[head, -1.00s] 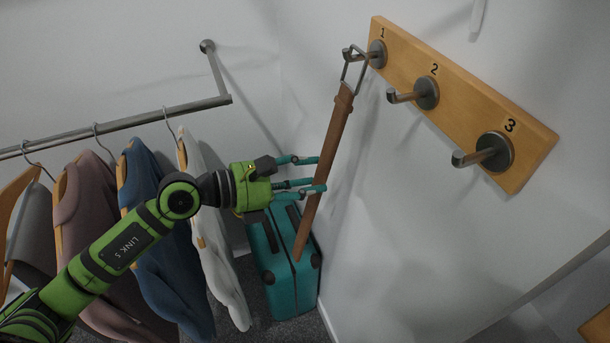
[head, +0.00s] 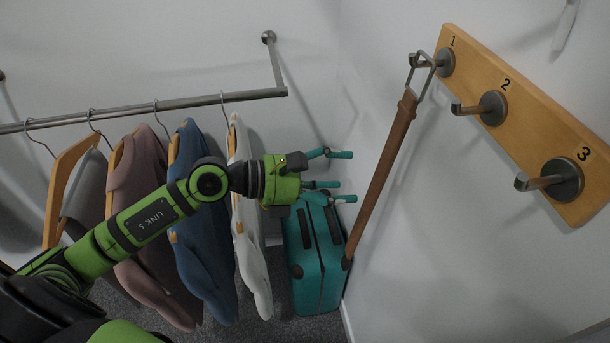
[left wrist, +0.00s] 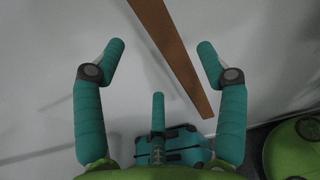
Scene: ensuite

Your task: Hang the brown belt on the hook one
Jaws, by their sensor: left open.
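The brown belt (head: 385,172) hangs down from hook one (head: 421,62) in the head view, its metal buckle (head: 421,75) around the hook. The belt hangs at a slant in the picture, its lower end in front of the teal suitcase. My left gripper (head: 342,176) is open and empty to the left of the belt, apart from it. In the left wrist view the belt (left wrist: 175,55) passes beyond the open fingers (left wrist: 160,62). My right gripper is not in view.
The wooden board also carries hook two (head: 480,107) and hook three (head: 552,180), both empty. A rail (head: 140,108) with several hanging garments is at the left. A teal suitcase (head: 316,262) stands on the floor below.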

